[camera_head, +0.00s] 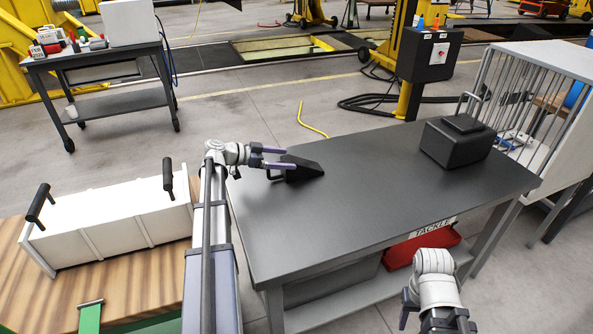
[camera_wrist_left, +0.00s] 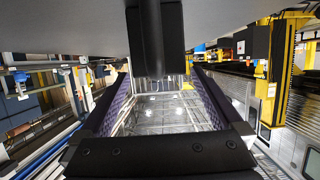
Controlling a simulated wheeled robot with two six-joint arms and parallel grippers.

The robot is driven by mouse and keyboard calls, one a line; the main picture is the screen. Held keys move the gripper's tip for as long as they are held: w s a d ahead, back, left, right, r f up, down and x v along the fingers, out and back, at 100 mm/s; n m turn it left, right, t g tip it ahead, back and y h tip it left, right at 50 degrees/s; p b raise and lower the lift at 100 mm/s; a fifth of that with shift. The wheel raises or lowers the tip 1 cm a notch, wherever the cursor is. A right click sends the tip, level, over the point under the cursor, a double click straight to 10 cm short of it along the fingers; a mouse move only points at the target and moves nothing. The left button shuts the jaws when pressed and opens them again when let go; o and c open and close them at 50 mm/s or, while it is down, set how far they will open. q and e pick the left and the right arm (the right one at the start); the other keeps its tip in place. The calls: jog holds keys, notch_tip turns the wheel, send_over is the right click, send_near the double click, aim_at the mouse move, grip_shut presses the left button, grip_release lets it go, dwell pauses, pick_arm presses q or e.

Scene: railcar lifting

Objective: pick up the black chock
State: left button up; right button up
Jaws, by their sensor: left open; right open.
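The black chock (camera_head: 304,169) is a dark wedge with a handle on its left side, lying at the far left part of the grey table. My left gripper (camera_head: 284,158) is open above the table at the chock's handle end, its purple fingers pointing right. In the left wrist view a black part of the chock (camera_wrist_left: 155,40) shows between the two spread fingers, with a gap on each side. The fingers do not grip it. My right arm (camera_head: 437,275) shows at the table's front edge, away from the chock; its fingers are not clear.
The grey table (camera_head: 370,190) is mostly clear, with a black box (camera_head: 457,143) at its far right. A red bin (camera_head: 423,248) sits on the shelf below. A white crate with black handles (camera_head: 110,225) stands left of my left arm.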

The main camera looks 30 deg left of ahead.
pick_arm(q)
jog(key=x, duration=0.2)
jog(key=b+x, duration=0.1)
jog(key=x, duration=0.1)
jog(key=shift+s+f, duration=0.1)
jog(key=shift+f, duration=0.15)
jog(key=shift+w+d, duration=0.2)
jog(key=shift+w, duration=0.1)
jog(key=shift+c, duration=0.4)
grip_shut()
